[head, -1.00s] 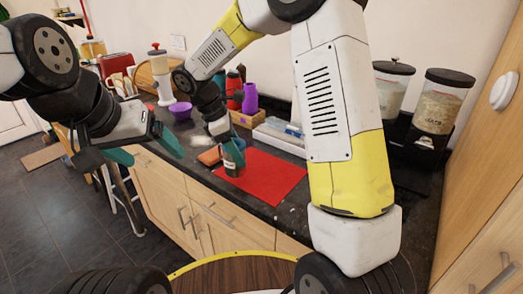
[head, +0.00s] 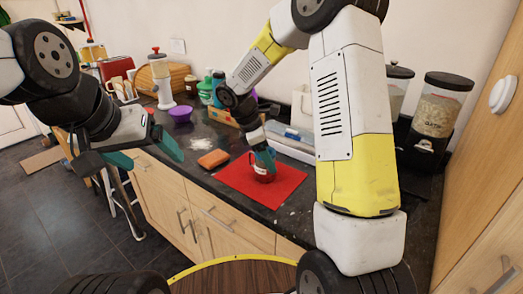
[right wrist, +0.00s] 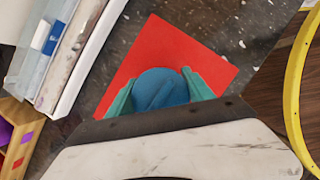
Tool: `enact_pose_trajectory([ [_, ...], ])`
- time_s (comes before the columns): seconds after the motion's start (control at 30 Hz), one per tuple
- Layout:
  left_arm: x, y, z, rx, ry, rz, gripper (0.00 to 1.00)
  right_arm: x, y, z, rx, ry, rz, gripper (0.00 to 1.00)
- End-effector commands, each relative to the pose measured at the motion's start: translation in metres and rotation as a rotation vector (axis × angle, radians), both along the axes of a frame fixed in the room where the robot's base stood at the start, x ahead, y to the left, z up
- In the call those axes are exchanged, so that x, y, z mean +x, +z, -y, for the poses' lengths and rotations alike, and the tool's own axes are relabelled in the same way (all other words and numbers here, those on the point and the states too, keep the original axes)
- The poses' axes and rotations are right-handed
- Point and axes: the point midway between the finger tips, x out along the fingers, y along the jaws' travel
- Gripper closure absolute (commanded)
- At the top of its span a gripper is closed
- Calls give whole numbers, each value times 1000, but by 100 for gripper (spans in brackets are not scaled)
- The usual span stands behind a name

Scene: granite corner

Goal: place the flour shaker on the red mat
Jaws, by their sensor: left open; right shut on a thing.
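The flour shaker (head: 263,174) looks like a small dark reddish container with a light patch in the head view. In the right wrist view its round blue top (right wrist: 160,88) shows. My right gripper (head: 264,158) is shut on it from above, with a teal finger on either side. The shaker is upright over the middle of the red mat (head: 288,190); I cannot tell whether its base touches the mat. The mat also shows in the right wrist view (right wrist: 165,38). My left gripper (head: 146,152) is open and empty, left of the counter front.
An orange block (head: 213,158) lies left of the mat. A purple bowl (head: 181,113) and a white canister with a red knob (head: 160,82) stand further back. A pale tray (head: 290,149) lies behind the mat. A cereal dispenser (head: 438,108) stands at right.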

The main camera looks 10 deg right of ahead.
Motion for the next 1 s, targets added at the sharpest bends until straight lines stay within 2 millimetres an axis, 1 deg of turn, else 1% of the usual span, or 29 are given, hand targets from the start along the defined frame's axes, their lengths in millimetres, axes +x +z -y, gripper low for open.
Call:
enact_pose_trajectory([
  [0.2,0,0,0,0,0,0,16,0,-2,0,0,1,0,88],
  [0.23,0,0,0,0,0,0,16,0,-3,0,0,1,-1,38],
  [0.33,0,0,0,0,0,0,16,0,-2,0,0,0,0,18],
  [0.63,0,0,0,0,0,0,16,0,-2,0,0,0,0,18],
  [0.73,0,0,0,0,0,0,16,0,3,-1,1,1,2,18],
  [0.87,0,0,0,0,0,0,16,1,19,-9,1,2,4,18],
  [1.0,0,0,0,0,0,0,16,1,48,-21,2,1,5,18],
])
